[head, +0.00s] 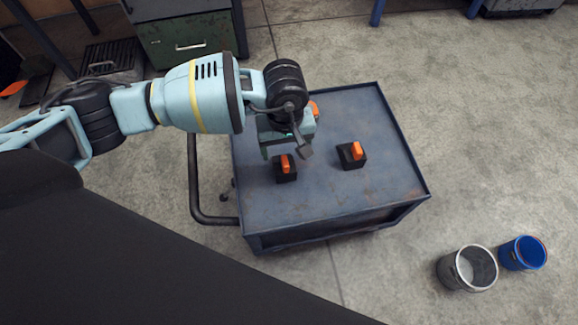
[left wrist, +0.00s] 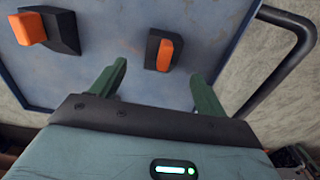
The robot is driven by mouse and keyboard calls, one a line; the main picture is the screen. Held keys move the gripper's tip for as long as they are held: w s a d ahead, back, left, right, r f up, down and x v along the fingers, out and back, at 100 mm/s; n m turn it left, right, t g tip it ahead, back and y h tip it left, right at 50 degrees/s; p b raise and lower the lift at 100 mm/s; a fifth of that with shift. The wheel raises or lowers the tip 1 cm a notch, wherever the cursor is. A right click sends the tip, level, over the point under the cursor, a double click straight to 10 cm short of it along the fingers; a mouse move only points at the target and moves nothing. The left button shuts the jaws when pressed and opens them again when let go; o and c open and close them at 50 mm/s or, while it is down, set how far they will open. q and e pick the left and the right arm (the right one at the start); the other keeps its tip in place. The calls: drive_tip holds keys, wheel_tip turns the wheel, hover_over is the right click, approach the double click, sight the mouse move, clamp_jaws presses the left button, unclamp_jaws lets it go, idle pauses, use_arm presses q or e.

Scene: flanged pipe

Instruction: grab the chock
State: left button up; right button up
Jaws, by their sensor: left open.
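Black chocks with upright orange grips sit on the blue-grey cart top (head: 325,200). One chock (head: 286,169) is just below my left gripper (head: 284,152) in the head view; another (head: 352,156) stands to its right. A third orange piece (head: 314,108) shows behind the gripper, mostly hidden. My left gripper points down and is open and empty. In the left wrist view, the nearer chock (left wrist: 163,51) lies beyond and between the green fingertips (left wrist: 157,80), apart from them. The other chock (left wrist: 50,30) is at upper left. My right gripper is not in view.
The cart has a raised rim and a dark tubular handle (head: 194,185) on its left side. A grey bucket (head: 450,272) and a blue bucket (head: 523,253) stand on the floor at lower right. A green cabinet (head: 180,42) stands at the back. The cart's front area is clear.

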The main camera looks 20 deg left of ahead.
sight(285, 157)
use_arm(q)
drive_tip(key=shift+f+b, duration=0.4)
drive_tip(key=shift+f, duration=1.05)
drive_tip(key=shift+s+f, duration=0.1)
drive_tip(key=shift+f, duration=0.3)
drive_tip(key=f+b, duration=0.2)
drive_tip(key=f, duration=0.2)
drive_tip(key=shift+a+f, duration=0.1)
drive_tip(key=shift+a, duration=0.1)
drive_tip(key=shift+c, duration=0.4)
drive_tip(key=c, duration=1.1)
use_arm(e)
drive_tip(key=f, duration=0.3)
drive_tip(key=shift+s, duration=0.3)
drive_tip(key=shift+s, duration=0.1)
